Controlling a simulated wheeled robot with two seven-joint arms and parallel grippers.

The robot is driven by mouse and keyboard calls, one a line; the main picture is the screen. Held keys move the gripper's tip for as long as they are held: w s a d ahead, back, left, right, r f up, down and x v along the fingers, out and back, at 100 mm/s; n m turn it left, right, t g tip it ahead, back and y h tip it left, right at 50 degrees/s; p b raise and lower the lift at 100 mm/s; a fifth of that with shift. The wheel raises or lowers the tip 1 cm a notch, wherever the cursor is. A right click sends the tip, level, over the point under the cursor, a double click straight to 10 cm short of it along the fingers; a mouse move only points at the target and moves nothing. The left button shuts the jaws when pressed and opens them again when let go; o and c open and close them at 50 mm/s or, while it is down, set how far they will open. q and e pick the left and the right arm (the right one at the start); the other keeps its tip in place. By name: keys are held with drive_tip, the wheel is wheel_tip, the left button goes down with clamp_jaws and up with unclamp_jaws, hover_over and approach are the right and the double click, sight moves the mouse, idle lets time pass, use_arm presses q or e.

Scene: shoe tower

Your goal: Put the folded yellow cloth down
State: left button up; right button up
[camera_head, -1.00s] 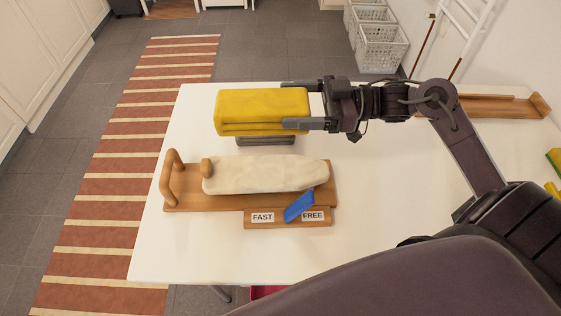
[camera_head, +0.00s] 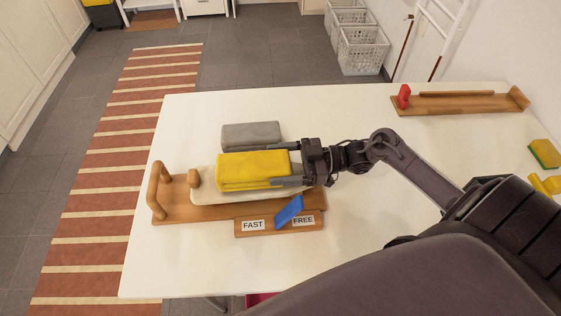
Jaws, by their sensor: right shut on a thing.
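The folded yellow cloth (camera_head: 253,170) is in the jaws of my right gripper (camera_head: 288,164), which comes in from the right and grips its right end. The cloth is over the cream padded form (camera_head: 232,198) of the wooden board (camera_head: 180,212), hiding much of it. I cannot tell whether the cloth touches the pad. A folded grey cloth (camera_head: 250,135) lies on the white table just behind the yellow one. My left gripper does not show.
The board has a wooden arch handle (camera_head: 157,186) at its left and a blue lever (camera_head: 289,210) between the FAST and FREE labels. A wooden rack (camera_head: 460,104) with a red piece stands at the back right. A sponge (camera_head: 544,154) lies at the right edge. The table front is clear.

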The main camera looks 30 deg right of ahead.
drive_tip(key=shift+f, duration=0.2)
drive_tip(key=o, duration=1.1)
drive_tip(key=shift+c, duration=0.2)
